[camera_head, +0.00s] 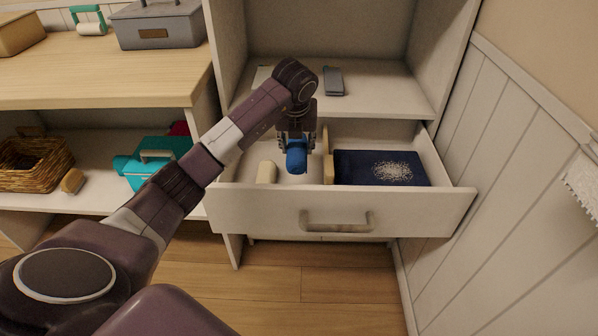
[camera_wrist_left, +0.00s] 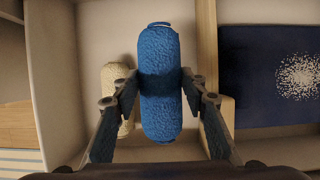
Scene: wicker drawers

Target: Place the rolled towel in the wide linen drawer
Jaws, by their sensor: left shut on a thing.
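A blue rolled towel (camera_head: 296,158) is in my left gripper (camera_head: 296,146), over the left compartment of the open drawer (camera_head: 250,208). In the left wrist view my left gripper (camera_wrist_left: 160,90) is shut on the middle of the towel (camera_wrist_left: 160,50), one finger on each side. A cream rolled towel (camera_head: 267,172) lies in the same compartment, left of the blue one; it also shows in the left wrist view (camera_wrist_left: 112,80). I cannot tell whether the blue towel touches the drawer floor. My right gripper is not in view.
A wooden divider (camera_head: 328,165) splits the drawer; a dark blue speckled cloth (camera_head: 360,168) fills the right part. A grey object (camera_head: 333,81) lies on the shelf above. A teal box (camera_head: 150,165) and wicker basket (camera_head: 35,163) stand on the left shelf.

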